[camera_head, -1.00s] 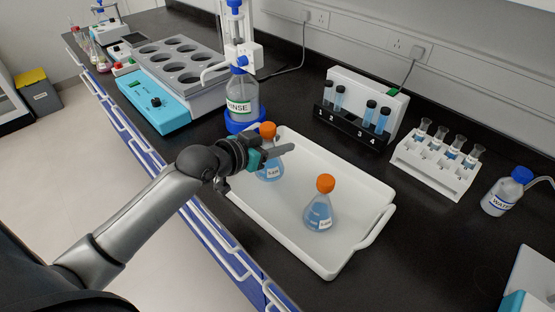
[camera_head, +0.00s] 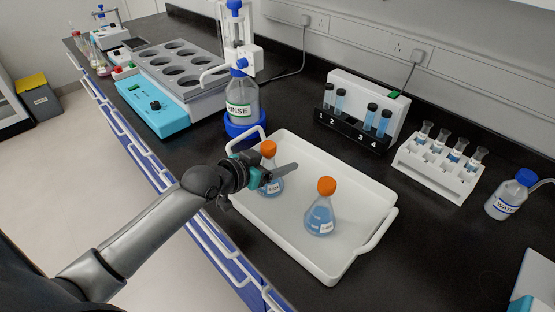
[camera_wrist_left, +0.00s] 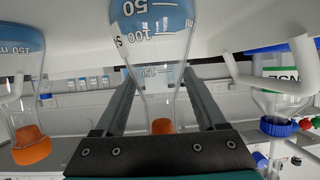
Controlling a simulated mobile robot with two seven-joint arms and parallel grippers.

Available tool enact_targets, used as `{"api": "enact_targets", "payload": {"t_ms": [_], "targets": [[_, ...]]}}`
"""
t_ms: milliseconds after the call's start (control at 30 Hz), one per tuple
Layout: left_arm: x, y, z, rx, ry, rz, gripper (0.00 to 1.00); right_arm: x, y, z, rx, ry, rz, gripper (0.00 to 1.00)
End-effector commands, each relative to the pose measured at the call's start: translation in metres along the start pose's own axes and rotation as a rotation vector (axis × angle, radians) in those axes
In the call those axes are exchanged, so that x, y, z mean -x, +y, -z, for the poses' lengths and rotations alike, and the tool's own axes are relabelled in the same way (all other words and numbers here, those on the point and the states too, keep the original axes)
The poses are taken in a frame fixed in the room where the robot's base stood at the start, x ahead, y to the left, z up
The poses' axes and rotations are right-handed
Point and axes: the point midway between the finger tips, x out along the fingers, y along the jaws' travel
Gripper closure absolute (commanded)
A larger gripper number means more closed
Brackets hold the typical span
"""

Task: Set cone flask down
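One cone flask (camera_head: 276,186) with blue liquid and an orange cap appears upright at the left part of the white tray (camera_head: 350,262). Its base is partly hidden by my gripper. My left gripper (camera_head: 280,175) is at its neck. In the left wrist view, which is upside down, the flask (camera_wrist_left: 160,85) stands between the two fingers (camera_wrist_left: 160,95), with gaps beside the neck, so the gripper looks open around it. A second, similar flask (camera_head: 320,218) stands upright in the tray to the right; it also shows in the left wrist view (camera_wrist_left: 22,110). My right gripper is out of view.
A rinse bottle (camera_head: 242,98) in a blue holder stands behind the tray's left end. A tube rack (camera_head: 358,128), a white vial rack (camera_head: 440,166) and a water bottle (camera_head: 507,198) stand right. The tray's middle and right have free room.

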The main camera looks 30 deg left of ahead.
Motion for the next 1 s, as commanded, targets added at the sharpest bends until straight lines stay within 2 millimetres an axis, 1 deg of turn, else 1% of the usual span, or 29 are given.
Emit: {"api": "enact_targets", "payload": {"t_ms": [267,367,467,800,1000], "targets": [[0.001,0.0,0.003,0.0,0.001,0.0,0.27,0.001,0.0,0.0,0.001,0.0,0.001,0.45],[0.006,0.0,0.002,0.0,-0.002,0.0,0.27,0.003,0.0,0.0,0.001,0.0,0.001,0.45],[0.017,0.0,0.002,-0.001,-0.002,0.0,0.27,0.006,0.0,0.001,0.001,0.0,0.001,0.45],[0.066,0.001,0.003,0.0,-0.004,-0.001,0.27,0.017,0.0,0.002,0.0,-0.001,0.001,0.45],[0.092,0.0,0.003,-0.001,-0.004,-0.001,0.27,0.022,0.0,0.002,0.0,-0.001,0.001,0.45]]}}
